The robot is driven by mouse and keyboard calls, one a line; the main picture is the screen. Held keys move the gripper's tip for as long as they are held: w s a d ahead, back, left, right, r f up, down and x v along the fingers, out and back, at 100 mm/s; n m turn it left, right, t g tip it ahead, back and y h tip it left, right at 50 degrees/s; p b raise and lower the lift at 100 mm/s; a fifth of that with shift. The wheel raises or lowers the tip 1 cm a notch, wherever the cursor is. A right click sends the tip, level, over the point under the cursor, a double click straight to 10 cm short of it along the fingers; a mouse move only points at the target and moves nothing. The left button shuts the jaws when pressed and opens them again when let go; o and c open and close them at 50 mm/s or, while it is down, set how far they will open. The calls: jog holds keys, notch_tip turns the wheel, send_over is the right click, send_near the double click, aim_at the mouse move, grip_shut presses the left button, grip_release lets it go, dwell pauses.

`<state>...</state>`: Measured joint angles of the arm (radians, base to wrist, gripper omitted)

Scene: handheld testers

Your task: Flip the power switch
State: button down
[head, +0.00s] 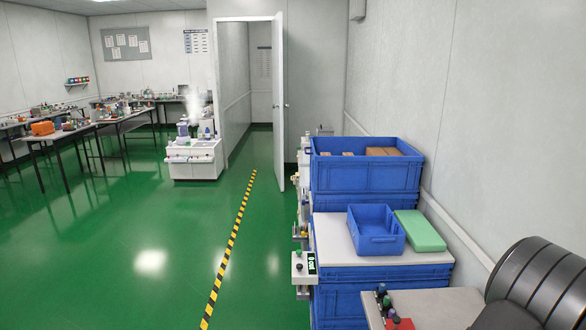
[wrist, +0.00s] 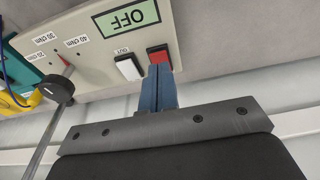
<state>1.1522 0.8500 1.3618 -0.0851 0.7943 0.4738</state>
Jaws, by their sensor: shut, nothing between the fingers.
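In the wrist view, a beige tester panel (wrist: 92,48) carries a red rocker switch (wrist: 158,51) at its right. A white switch (wrist: 129,68) labelled OUT sits left of the red one. A green display (wrist: 127,17) reads OFF, upside down in the picture. My gripper (wrist: 157,70) has its blue fingers shut together with nothing between them. The fingertips overlap the lower part of the red switch; I cannot tell whether they touch it. In the head view my gripper is not visible.
A black knob (wrist: 58,90) with a metal rod, and yellow and teal parts, are at the wrist view's left. In the head view, blue crates (head: 366,178) stand by the right wall, with a small blue bin (head: 376,240) and green case (head: 420,230) on a white top. The green floor is open.

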jog(key=shift+f, duration=0.8)
jog(key=shift+r, duration=3.55)
jog(key=shift+f, duration=3.55)
